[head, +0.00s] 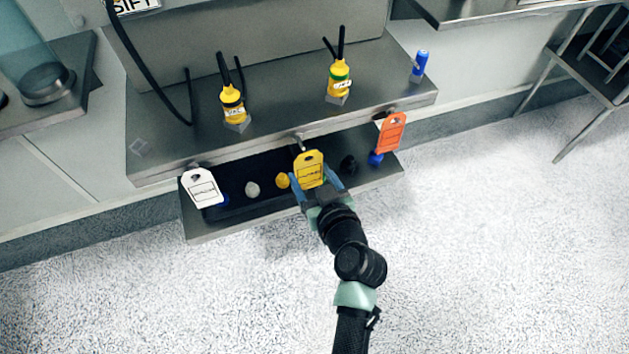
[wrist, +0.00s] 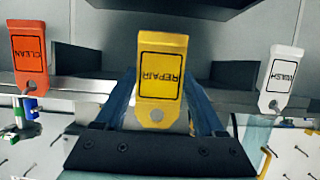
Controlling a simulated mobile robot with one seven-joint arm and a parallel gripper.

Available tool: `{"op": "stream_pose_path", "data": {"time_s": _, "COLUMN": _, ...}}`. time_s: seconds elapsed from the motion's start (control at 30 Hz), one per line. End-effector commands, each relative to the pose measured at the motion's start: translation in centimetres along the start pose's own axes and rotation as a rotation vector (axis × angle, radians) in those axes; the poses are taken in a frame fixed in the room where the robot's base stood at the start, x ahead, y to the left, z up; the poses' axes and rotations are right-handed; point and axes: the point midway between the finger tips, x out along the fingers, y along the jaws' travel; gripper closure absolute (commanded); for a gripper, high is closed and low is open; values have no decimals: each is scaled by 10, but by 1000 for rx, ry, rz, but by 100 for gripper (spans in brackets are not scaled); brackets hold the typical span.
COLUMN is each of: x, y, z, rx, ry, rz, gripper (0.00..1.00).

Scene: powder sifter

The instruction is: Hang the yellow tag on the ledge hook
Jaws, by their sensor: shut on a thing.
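The yellow tag (head: 309,172) is upright at the front edge of the steel ledge (head: 270,138). My gripper (head: 316,181) is shut on it, with one blue finger on each side. In the wrist view the tag (wrist: 161,72) reads REPAIR upside down, with its hole at the lower end of the picture. A grey ledge hook (head: 298,141) sticks out just above the tag's top in the head view.
A white WASH tag (head: 201,188) hangs at the ledge's left, an orange CLEAN tag (head: 391,132) at its right. A lower tray (head: 220,233) below holds several small coloured knobs. The floor in front is clear.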

Motion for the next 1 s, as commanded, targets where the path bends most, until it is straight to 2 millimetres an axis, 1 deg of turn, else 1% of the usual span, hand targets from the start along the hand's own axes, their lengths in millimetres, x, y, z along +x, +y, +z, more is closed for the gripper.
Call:
{"op": "stream_pose_path", "data": {"time_s": 0.5, "x": 30, "y": 0, "z": -9, "rx": 0, "ry": 0, "rz": -1, "gripper": 82}}
{"op": "stream_pose_path", "data": {"time_s": 0.57, "x": 35, "y": -1, "z": -5, "rx": -1, "ry": 1, "rz": -2, "gripper": 82}}
{"op": "stream_pose_path", "data": {"time_s": 0.7, "x": 42, "y": 0, "z": -4, "rx": -1, "ry": 1, "rz": -1, "gripper": 82}}
{"op": "stream_pose_path", "data": {"time_s": 1.0, "x": 45, "y": -1, "z": -3, "rx": 0, "ry": 1, "rz": -1, "gripper": 82}}
